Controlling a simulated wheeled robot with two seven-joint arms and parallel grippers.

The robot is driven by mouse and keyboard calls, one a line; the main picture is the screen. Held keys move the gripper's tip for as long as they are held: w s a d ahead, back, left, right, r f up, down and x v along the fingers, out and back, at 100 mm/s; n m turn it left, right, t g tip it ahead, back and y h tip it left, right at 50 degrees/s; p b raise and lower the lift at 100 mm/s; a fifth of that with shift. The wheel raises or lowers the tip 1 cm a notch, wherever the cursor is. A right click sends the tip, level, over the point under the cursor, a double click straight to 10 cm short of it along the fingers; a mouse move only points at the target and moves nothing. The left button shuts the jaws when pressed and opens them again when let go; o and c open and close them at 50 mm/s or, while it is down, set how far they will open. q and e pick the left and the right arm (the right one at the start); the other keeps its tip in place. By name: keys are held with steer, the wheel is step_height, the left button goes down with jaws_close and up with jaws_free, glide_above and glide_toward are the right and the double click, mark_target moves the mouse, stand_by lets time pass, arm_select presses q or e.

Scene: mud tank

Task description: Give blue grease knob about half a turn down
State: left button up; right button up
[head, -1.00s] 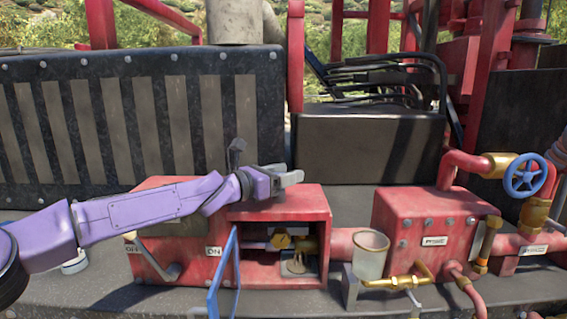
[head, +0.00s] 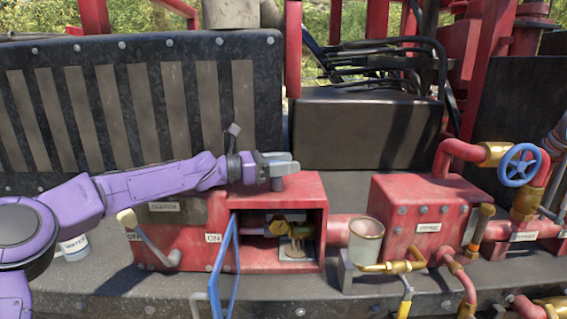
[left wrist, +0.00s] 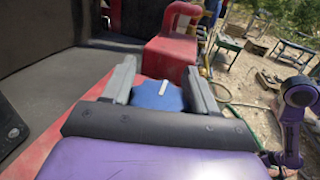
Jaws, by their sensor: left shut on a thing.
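The blue grease knob (left wrist: 157,95) shows in the left wrist view as a round blue top with a short white mark. It sits between the two grey fingers of my left gripper (left wrist: 160,88), which are shut on its sides. In the head view my left gripper (head: 284,163) is above the top of the red box (head: 300,183). A short dark post (head: 276,184) shows just under its fingers, and the knob's blue top is hidden there. My right gripper is in neither view.
The red box has an open front with a blue-framed door (head: 224,262) swung out. A crank lever (head: 150,240) stands at its left. A cup (head: 365,242), brass valves and a blue handwheel (head: 519,165) are to the right. A black ribbed wall (head: 140,110) rises behind.

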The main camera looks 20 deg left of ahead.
arm_select(q)
steer(key=o, duration=1)
steer(key=shift+c, duration=0.2)
steer(key=shift+s+a+f+b, duration=0.1)
steer(key=shift+s+a+b, duration=0.05)
steer(key=shift+a+b, duration=0.2)
steer(key=b+v, duration=0.3)
steer(key=v, duration=0.6)
steer(key=shift+s+a, duration=0.2)
steer(key=shift+a, duration=0.15)
steer(key=shift+d, duration=0.1)
